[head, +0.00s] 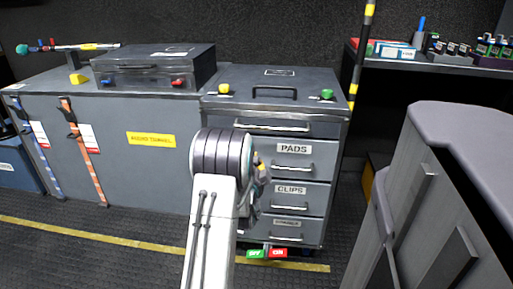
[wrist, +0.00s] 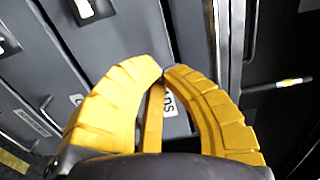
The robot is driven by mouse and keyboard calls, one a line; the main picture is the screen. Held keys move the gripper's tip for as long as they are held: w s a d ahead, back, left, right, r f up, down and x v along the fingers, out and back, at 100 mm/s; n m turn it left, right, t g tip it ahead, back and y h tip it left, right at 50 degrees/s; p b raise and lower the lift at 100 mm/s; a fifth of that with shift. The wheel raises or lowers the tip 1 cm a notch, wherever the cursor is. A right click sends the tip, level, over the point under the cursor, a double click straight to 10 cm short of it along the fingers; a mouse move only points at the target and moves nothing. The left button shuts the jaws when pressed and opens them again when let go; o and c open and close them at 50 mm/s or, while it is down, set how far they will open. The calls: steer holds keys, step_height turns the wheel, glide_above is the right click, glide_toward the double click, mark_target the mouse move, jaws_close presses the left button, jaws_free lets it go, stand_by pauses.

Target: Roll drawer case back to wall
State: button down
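The grey drawer case (head: 322,182) stands upright at centre in the head view, its back side toward the dark wall (head: 280,30). Its drawers look closed, with labels reading PADS and CLIPS; the lowest label is too small to read. A green and red pedal (head: 266,253) sits at its foot. My gripper (head: 263,172) is in front of the drawer faces, partly hidden by my arm. In the wrist view its yellow fingers (wrist: 163,73) meet at the tips, with nothing seen held, and a drawer label lies behind them. I cannot tell whether they touch the case.
A long grey case (head: 110,160) stands directly left, with a flat black case (head: 155,68) on top. A striped pole (head: 361,55) rises at the drawer case's right rear. A grey cabinet (head: 450,190) is at right. A yellow floor line (head: 110,236) runs along the front.

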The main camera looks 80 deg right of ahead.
mark_target(259, 140)
steer(key=d+b, duration=0.1)
steer(key=d, duration=0.1)
steer(key=d+b, duration=0.4)
steer(key=d, duration=0.1)
steer(key=shift+w+f, duration=0.25)
steer(key=shift+d+b, duration=0.9)
steer(key=shift+b, duration=0.3)
steer(key=shift+w+d+r, duration=0.1)
steer(key=shift+d+r, duration=0.1)
steer(key=shift+d, duration=0.7)
steer(key=shift+d, duration=0.1)
